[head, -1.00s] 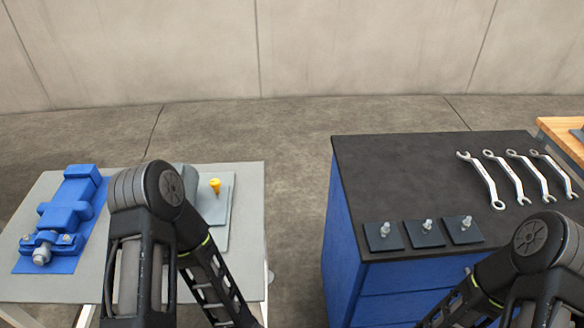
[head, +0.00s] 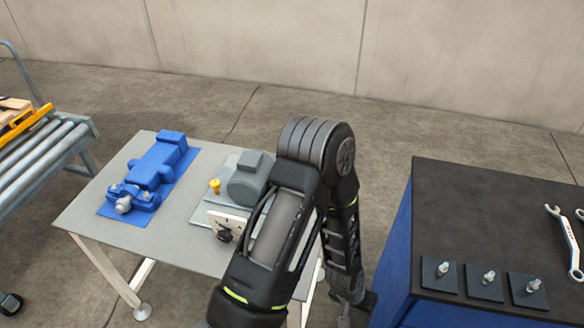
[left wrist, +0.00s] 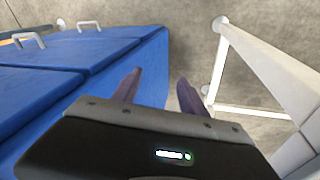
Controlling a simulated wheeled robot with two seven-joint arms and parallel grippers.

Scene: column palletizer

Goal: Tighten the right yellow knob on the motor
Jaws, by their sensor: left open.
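The grey-green motor (head: 246,180) sits on a grey plate on the left table in the head view. One yellow knob (head: 215,186) stands upright on its left side. The area right of the motor is covered by my left arm, so no right knob shows. My left gripper (head: 357,302) hangs low between the table and the blue cabinet, partly hidden by its arm. In the left wrist view its two fingers (left wrist: 159,92) are apart and empty, above the floor. My right gripper is not in view.
A blue vise-like fixture (head: 155,170) is on the grey table (head: 90,215). A blue cabinet (head: 397,245) with a dark top carries wrenches (head: 566,240) and several small bolt plates (head: 485,283). A roller conveyor (head: 45,150) stands far left. Table legs (left wrist: 216,62) are close to the left gripper.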

